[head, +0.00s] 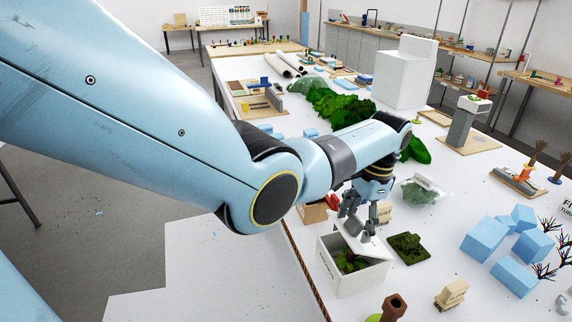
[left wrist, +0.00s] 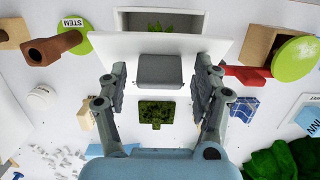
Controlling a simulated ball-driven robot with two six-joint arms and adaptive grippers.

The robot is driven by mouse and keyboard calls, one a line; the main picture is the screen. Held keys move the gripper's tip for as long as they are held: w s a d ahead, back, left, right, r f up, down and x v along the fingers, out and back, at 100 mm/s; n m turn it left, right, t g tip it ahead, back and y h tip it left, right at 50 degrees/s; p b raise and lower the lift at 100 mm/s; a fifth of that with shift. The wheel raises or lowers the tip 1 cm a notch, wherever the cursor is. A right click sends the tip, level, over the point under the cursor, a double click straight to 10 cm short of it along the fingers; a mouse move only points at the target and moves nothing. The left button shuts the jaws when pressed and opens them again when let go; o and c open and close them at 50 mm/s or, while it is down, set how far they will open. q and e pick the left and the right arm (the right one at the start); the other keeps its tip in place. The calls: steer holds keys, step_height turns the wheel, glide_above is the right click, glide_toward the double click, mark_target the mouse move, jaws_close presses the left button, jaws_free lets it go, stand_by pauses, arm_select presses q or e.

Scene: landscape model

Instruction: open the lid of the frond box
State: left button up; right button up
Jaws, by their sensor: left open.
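The frond box (head: 345,283) is a white open-topped box near the table's front edge in the head view, with green fronds (head: 348,262) showing inside. Its white lid (head: 377,250) is off part of the opening, at the right side of the box. The left wrist view shows the lid (left wrist: 212,47) below the box's dark opening (left wrist: 190,21). A grey block-like handle (left wrist: 160,72) is on the lid. My left gripper (head: 358,224) is open, with its fingers on either side of the handle; it also shows in the left wrist view (left wrist: 161,86). Finger contact is unclear.
A dark green mossy square (head: 409,248) lies right of the box. A brown pipe-like piece (head: 393,307) and a small wooden piece (head: 452,294) stand in front. Light blue blocks (head: 485,238) are further right. A bag of greenery (head: 425,190) lies behind.

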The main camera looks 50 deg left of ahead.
mark_target(344, 229)
arm_select(q)
steer(key=shift+s+a+f, duration=0.15)
steer(key=shift+s+f, duration=0.1)
steer(key=shift+f, duration=0.3)
steer(key=s+f+t+b, duration=0.1)
steer(key=s+f+t+h+b, duration=0.1)
steer(key=shift+s+a+t, duration=0.15)
steer(key=shift+a+t, duration=0.25)
steer(key=s+a+r+t+h+b, duration=0.1)
steer(key=s+a+r+t+b, duration=0.2)
steer(key=r, duration=0.5)
steer(key=s+d+f+n+g+b, duration=0.1)
steer(key=s+f, duration=0.4)
steer(key=f, duration=0.5)
steer(key=s+d+f+g+b, duration=0.1)
steer(key=s+f+g+b, duration=0.1)
steer(key=s+f, duration=0.4)
steer(key=shift+s+f+n+b, duration=0.35)
steer(key=shift+f+b, duration=0.25)
steer(key=shift+f, duration=2.05)
